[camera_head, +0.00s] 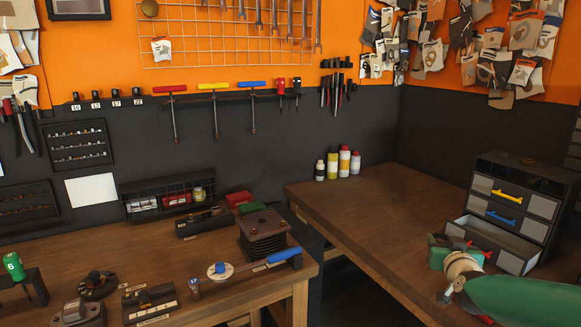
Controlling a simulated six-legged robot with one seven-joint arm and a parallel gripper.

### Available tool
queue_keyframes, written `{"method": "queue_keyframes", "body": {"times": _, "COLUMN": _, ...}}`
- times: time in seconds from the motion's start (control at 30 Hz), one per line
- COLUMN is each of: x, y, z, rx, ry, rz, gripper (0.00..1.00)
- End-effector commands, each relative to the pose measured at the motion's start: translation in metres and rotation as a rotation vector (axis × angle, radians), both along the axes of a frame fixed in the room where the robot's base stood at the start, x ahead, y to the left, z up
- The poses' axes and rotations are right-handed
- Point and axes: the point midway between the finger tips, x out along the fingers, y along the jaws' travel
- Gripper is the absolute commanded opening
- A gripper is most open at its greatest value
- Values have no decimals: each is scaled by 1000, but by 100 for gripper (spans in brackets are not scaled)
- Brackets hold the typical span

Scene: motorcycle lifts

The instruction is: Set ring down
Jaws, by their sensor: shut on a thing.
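My gripper (441,252) is at the lower right, at the end of my green arm, above the brown right-hand bench (385,215). It is in front of the left side of the open bottom drawer (512,261) of a grey cabinet. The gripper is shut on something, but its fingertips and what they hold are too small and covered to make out. I cannot pick out the ring. Whether the gripper touches the drawer or bench cannot be told.
The cabinet (543,188) has closed upper drawers with yellow and blue handles. Several bottles (344,163) stand at the bench's back corner. The bench between bottles and gripper is clear. The left bench (95,255) carries a stacked-plate block (263,232), a blue-handled tool (282,257) and several parts.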

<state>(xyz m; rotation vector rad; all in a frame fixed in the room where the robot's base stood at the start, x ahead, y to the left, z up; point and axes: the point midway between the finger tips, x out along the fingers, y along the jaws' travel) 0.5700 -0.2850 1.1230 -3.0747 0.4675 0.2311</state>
Motion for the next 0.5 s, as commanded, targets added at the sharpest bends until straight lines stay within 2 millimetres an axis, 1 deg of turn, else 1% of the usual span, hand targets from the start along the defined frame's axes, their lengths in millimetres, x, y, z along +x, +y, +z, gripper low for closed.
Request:
{"method": "queue_keyframes", "body": {"times": 0.03, "x": 4, "y": 18, "z": -15, "rx": 1, "ry": 4, "rz": 22, "gripper": 22}}
{"method": "queue_keyframes", "body": {"times": 0.1, "x": 6, "y": 36, "z": -33, "rx": 2, "ry": 2, "rz": 41, "gripper": 22}}
{"method": "queue_keyframes", "body": {"times": 0.5, "x": 18, "y": 124, "z": -120, "rx": 3, "ry": 2, "rz": 134, "gripper": 22}}
